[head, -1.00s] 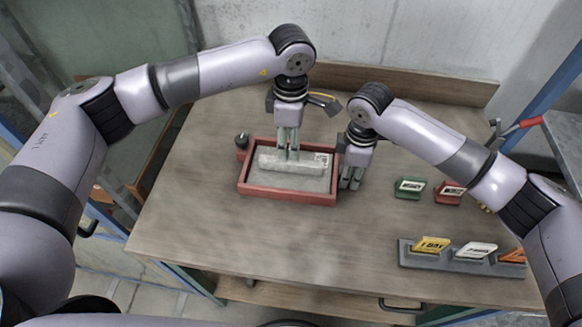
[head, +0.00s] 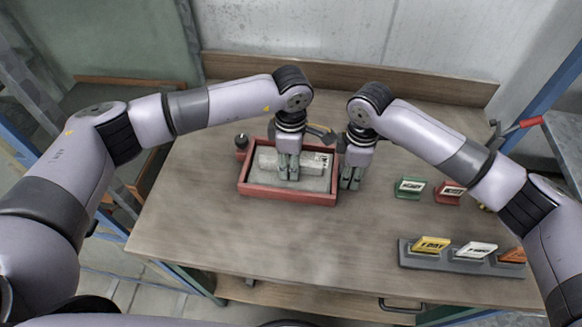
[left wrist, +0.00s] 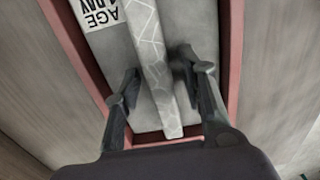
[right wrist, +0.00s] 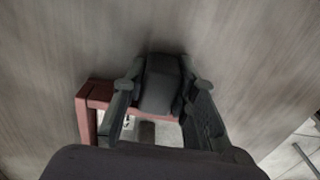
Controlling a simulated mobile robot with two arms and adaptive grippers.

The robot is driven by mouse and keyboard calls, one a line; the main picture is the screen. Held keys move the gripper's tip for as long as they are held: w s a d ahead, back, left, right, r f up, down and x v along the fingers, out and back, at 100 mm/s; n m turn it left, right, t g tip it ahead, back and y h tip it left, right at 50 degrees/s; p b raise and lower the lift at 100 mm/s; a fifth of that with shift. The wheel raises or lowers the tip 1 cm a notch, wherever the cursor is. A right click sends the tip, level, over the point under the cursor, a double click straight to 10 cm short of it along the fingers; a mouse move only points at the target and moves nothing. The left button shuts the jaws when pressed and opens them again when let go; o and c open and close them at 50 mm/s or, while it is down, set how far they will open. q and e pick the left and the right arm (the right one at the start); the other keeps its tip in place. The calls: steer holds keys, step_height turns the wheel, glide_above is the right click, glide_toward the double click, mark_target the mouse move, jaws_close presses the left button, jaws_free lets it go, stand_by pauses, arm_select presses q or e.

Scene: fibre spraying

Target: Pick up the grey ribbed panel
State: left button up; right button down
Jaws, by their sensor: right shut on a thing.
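The grey ribbed panel (head: 268,160) lies inside a red-rimmed tray (head: 242,184) on the workbench. Its raised, pale-veined rib (left wrist: 153,65) and a printed label (left wrist: 97,12) show in the left wrist view. My left gripper (head: 289,177) points down into the tray. Its fingers are open on either side of the rib, with gaps showing. My right gripper (head: 350,184) is just outside the tray's right side. In the right wrist view it is shut on a dark rounded block (right wrist: 160,85) beside the red rim. The fingers hide part of this block.
A dark knob (head: 241,141) stands at the tray's left back corner. Green (head: 409,188) and red (head: 447,192) card stands are to the right. A grey rack (head: 462,263) with several coloured tags lies at front right.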

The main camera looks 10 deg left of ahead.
arm_select(q)
jaws_close()
steer(key=shift+w+r, duration=0.1)
stand_by(0.7)
